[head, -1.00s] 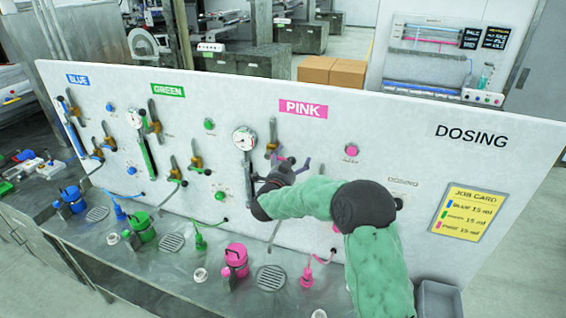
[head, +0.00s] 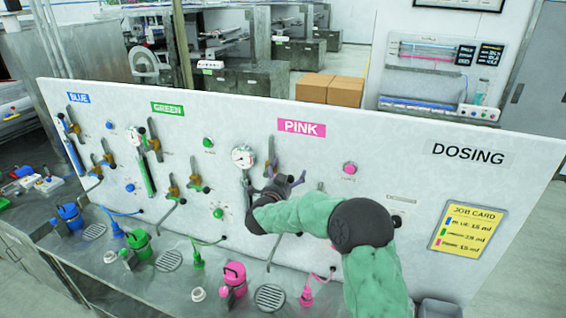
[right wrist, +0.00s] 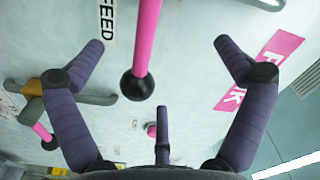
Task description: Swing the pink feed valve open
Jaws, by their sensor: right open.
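The pink feed valve's lever (right wrist: 146,40) is a pink rod ending in a black ball, beside a FEED label (right wrist: 107,20) in the right wrist view. My right gripper (right wrist: 158,45) is open, with its fingers spread on either side of the lever and not touching it. In the head view my right gripper (head: 285,180) is at the panel under the PINK sign (head: 301,128). The hand and forearm hide the feed lever there. My left gripper is not in view.
A brass valve with a grey lever (head: 271,158) is close to my right gripper. A pressure gauge (head: 243,157) is to its left. A pink container (head: 235,278) and a drain grate (head: 270,297) are on the bench below.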

